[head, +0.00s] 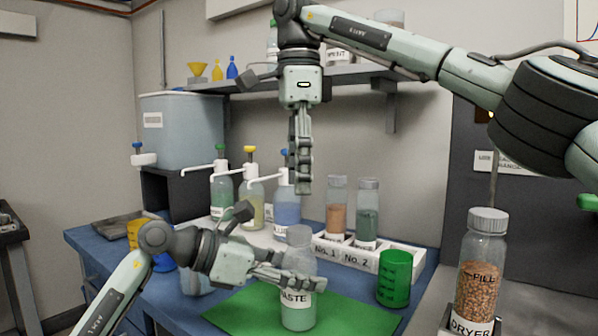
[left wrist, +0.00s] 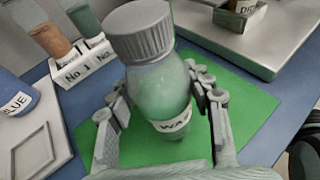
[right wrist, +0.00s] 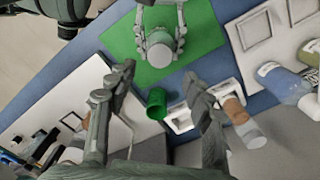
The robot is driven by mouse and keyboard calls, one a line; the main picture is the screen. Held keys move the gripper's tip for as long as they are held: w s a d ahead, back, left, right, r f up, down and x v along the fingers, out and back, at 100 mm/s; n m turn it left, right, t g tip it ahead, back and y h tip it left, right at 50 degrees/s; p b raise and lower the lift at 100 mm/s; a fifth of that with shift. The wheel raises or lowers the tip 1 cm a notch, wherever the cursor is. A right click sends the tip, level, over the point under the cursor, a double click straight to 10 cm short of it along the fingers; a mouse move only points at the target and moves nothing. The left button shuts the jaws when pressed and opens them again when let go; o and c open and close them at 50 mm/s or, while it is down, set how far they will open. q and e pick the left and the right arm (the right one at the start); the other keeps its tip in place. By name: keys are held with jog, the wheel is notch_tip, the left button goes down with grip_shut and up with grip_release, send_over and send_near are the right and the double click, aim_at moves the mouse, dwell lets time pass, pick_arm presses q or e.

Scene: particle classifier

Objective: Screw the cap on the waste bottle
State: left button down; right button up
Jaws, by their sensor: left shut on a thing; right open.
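The waste bottle (head: 298,312) stands upright on the green mat (head: 355,318). In the left wrist view the bottle (left wrist: 160,92) has a ribbed grey cap (left wrist: 140,28) on its mouth; I cannot tell how tight it is. The cap also shows from above in the right wrist view (right wrist: 159,55). My left gripper (head: 300,283) is shut on the bottle's body from the left, fingers on both sides. My right gripper (head: 304,190) points down, open and empty, above the bottle with a gap to the cap. Its spread fingers show in the right wrist view (right wrist: 157,75).
A white rack (head: 372,256) with jars No. 1 and No. 2 stands behind the bottle. A green cup (head: 395,278) stands to the right, and the dryer jar (head: 480,270) beyond it. Several dispenser bottles (head: 252,200) stand behind left. A shelf (head: 350,76) is on the wall behind.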

aim_at(299, 229)
jog(key=shift+f, duration=4)
grip_shut()
jog(key=m, duration=0.5)
jog(key=shift+m, duration=0.4)
jog(key=m, duration=0.5)
jog(key=shift+m, duration=0.4)
jog(key=shift+o, duration=0.5)
grip_release()
